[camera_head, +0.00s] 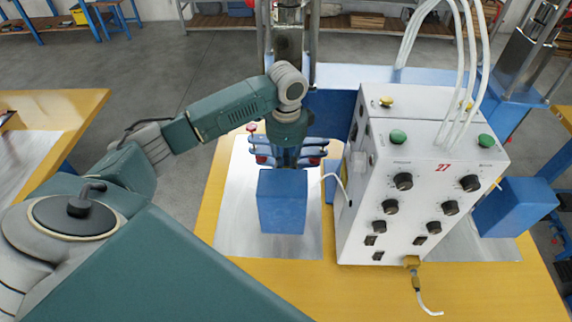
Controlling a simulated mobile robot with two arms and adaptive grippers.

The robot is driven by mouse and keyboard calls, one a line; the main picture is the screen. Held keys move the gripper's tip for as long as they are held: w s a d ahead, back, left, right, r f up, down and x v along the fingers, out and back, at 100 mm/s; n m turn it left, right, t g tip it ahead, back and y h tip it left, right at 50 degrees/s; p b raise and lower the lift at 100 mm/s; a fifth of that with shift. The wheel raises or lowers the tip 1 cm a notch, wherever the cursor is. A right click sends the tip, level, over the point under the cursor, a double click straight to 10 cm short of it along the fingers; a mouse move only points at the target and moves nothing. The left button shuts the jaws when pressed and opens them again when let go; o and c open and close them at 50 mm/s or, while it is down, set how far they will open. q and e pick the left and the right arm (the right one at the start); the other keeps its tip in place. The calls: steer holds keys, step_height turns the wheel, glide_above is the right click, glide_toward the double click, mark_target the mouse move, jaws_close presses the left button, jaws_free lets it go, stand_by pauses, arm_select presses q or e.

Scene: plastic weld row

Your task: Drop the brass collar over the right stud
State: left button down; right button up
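My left arm comes in from the left and bends down at the wrist over the metal plate of the workbench. My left gripper (287,158) points down behind a blue block (282,203), among blue parts with red pieces. Its fingertips are too dark and covered to tell whether they are open or shut, or whether they hold anything. I cannot make out the brass collar or the right stud; they may be hidden behind the gripper or the blue block. My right gripper is not in view.
A white control box (385,225) with black knobs, green buttons and cables stands close on the right of the gripper. The yellow workbench (480,285) carries a bare metal plate (240,215) left of the blue block. Another yellow bench (75,105) stands at left.

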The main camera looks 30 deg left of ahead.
arm_select(q)
steer(key=shift+f, duration=0.4)
stand_by(0.6)
steer(key=c, duration=1.5)
jaws_free()
steer(key=shift+o, duration=0.6)
steer(key=o, duration=0.3)
steer(key=shift+r, duration=3.55)
